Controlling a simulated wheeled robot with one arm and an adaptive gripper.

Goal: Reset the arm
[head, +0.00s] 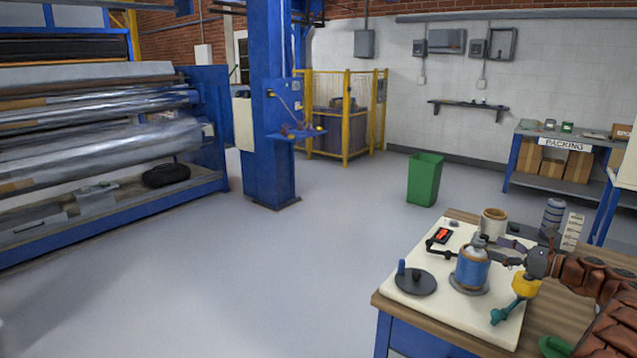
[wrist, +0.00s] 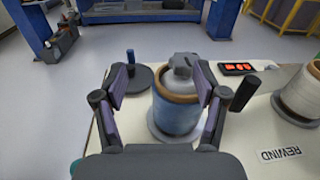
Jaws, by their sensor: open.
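My gripper (head: 497,250) is over the cream board on the wooden-topped bench at the lower right. Its fingers are spread apart, and it also shows in the wrist view (wrist: 160,88). A blue roll with brown rims (head: 472,268) stands upright on a grey round base. In the wrist view the blue roll (wrist: 176,112) appears between the open fingers. I cannot tell whether they touch it. A grey knob-like piece (wrist: 183,62) sits on its top.
A dark disc with a blue peg (head: 415,281) lies left of the roll. A cream roll (head: 493,222) and a red-buttoned panel (head: 442,236) are behind. A yellow and teal piece (head: 524,287) is near my arm. A green bin (head: 425,180) stands beyond; the floor left is clear.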

